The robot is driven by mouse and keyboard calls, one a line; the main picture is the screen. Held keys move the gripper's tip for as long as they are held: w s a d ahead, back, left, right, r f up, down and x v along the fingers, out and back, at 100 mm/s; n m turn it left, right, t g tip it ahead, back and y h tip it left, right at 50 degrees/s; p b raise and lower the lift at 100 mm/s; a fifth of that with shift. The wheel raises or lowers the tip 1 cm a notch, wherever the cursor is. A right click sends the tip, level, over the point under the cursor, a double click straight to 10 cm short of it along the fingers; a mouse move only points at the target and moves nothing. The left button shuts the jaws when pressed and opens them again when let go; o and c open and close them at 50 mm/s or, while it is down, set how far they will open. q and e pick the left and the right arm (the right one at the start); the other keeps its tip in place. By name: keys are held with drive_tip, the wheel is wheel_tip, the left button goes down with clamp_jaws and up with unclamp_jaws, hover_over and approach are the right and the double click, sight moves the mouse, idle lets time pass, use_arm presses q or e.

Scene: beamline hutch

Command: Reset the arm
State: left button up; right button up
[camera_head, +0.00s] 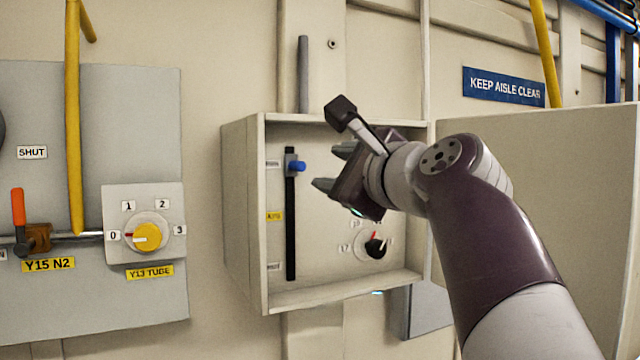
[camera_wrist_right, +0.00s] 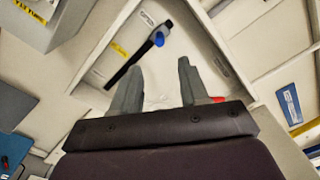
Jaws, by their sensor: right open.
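My right arm comes in from the right in the head view. Its right gripper (camera_head: 333,168) is in front of the open cabinet, with fingers apart and nothing between them. In the right wrist view, the open right gripper (camera_wrist_right: 156,88) points toward the cabinet interior. A blue slider knob (camera_head: 297,166) sits near the top of a black vertical slot, left of the fingertips and apart from them. The knob also shows in the right wrist view (camera_wrist_right: 157,38). My left gripper is not in view.
The cabinet (camera_head: 243,215) has its door (camera_head: 540,200) swung open to the right, beside my forearm. A small black dial (camera_head: 376,248) is low inside it. At left, a panel holds a yellow knob (camera_head: 147,237) and an orange-handled valve (camera_head: 18,208). A yellow pipe (camera_head: 73,120) runs down there.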

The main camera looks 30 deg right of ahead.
drive_tip(key=shift+s, duration=0.1)
idle(0.4)
drive_tip(key=w+d+f+n+g+b, duration=0.15)
drive_tip(key=f+n, duration=0.25)
drive_tip(key=f, duration=0.6)
drive_tip(key=w+d+f+n+g+h, duration=0.1)
drive_tip(key=w+d+f+n+g, duration=0.2)
drive_tip(key=f, duration=0.8)
drive_tip(key=w+f+n+g, duration=0.1)
drive_tip(key=f+n+g, duration=0.3)
drive_tip(key=f, duration=0.6)
drive_tip(key=s+a+f+n+g+b, duration=0.15)
drive_tip(key=f+n, duration=0.25)
drive_tip(key=f, duration=0.4)
drive_tip(key=s+a+f+n+g, duration=0.1)
drive_tip(key=s+a+f+n, duration=0.15)
drive_tip(key=f, duration=0.55)
drive_tip(key=s+a+f+n+g+y+b, duration=0.1)
drive_tip(key=s+a+f+n, duration=0.3)
drive_tip(key=f, duration=0.5)
drive_tip(key=s+a+f+n+g+y+b, duration=0.1)
drive_tip(key=s+a+f+n+g, duration=0.3)
drive_tip(key=s+a+f, duration=0.4)
wheel_tip(320, 180, down, 2)
drive_tip(key=shift+s+a+f+g+b, duration=0.15)
drive_tip(key=shift+g+b, duration=0.15)
drive_tip(key=shift+b, duration=0.35)
